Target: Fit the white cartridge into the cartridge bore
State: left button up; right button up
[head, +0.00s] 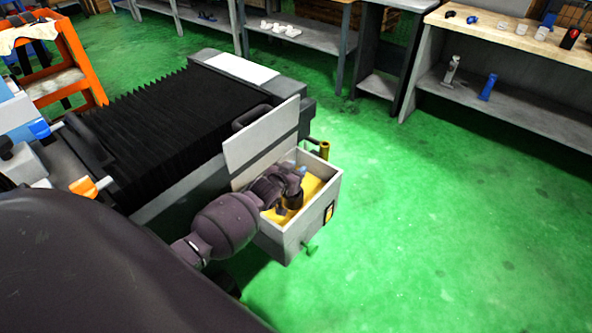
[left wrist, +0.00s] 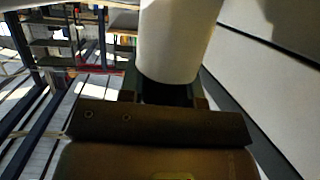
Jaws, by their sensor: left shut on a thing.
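My left gripper (head: 292,190) reaches into the open grey box with yellow inside (head: 328,200) on the end of the machine. In the left wrist view the white cartridge (left wrist: 178,40) stands out beyond the left gripper (left wrist: 170,95), which is shut on its near end. In the head view the gripper and arm hide most or all of the cartridge. A small pale blue bit shows beside the gripper there, too small to name. I cannot make out the cartridge bore in either view. My right gripper is not in view.
The box's raised lid (head: 262,138) stands close behind the gripper. A black bellows cover (head: 150,125) lies along the machine. A brass-coloured post (head: 324,150) stands by the box. Shelves with small parts (head: 500,80) line the back. The green floor to the right is clear.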

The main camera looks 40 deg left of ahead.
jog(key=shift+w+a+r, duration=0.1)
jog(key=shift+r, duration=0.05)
pick_arm(q)
jog(key=shift+f+b, duration=0.35)
jog(key=shift+f, duration=0.25)
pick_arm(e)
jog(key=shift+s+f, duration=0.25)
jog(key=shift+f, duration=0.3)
pick_arm(q)
jog(key=shift+f+b, duration=0.35)
jog(key=shift+f, duration=0.35)
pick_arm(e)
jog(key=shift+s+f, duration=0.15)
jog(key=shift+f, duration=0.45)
pick_arm(q)
jog(key=shift+f+b, duration=0.45)
jog(key=shift+f, duration=0.3)
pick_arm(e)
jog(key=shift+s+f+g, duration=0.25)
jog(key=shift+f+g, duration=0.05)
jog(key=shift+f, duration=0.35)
pick_arm(q)
jog(key=shift+f+b, duration=0.3)
jog(key=shift+f, duration=0.2)
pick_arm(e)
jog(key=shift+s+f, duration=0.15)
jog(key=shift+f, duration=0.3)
